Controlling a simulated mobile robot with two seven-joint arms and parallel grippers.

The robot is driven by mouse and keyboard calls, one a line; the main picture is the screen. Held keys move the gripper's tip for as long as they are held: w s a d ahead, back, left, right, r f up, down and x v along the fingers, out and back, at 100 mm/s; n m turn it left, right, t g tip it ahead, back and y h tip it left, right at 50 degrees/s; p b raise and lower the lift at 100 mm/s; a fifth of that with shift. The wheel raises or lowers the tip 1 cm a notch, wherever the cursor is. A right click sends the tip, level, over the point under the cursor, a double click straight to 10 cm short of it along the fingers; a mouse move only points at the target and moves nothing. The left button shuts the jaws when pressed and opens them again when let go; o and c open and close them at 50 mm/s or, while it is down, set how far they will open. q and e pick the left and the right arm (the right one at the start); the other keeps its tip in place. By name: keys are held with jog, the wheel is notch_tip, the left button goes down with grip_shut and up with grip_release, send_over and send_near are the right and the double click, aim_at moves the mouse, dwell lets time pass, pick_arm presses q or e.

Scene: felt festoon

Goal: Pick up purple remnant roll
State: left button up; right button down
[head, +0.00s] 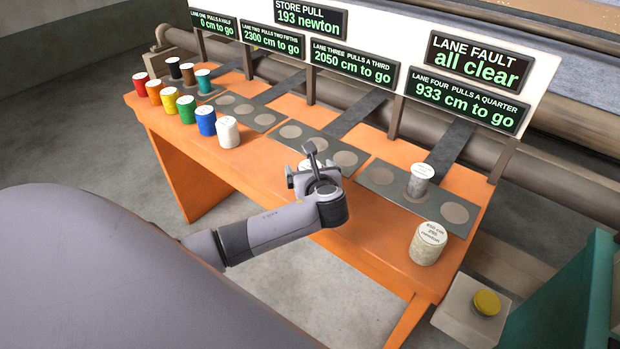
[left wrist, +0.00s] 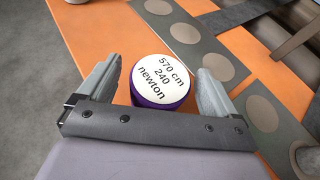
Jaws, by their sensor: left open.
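The purple remnant roll (left wrist: 160,86) stands upright on the orange bench, its white top label reading 570 cm, 240 newton. Only its purple side edge shows under the label. My left gripper (left wrist: 159,68) is open, one finger to each side of the roll in the left wrist view. Gaps show between the fingers and the roll, and I cannot tell how far down they reach. In the head view my left gripper (head: 311,168) covers most of the roll, with a sliver of its pale top (head: 306,163) showing. My right gripper is not in view.
Several coloured spools, such as the blue one (head: 206,121), stand at the bench's left end. A grey roll (head: 420,180) stands on the lane-four plate. A cream roll (head: 429,243) stands near the front right. A yellow button (head: 486,302) sits beyond the bench's right end.

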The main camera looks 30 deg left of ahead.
pick_arm(q)
jog(key=c, duration=1.2)
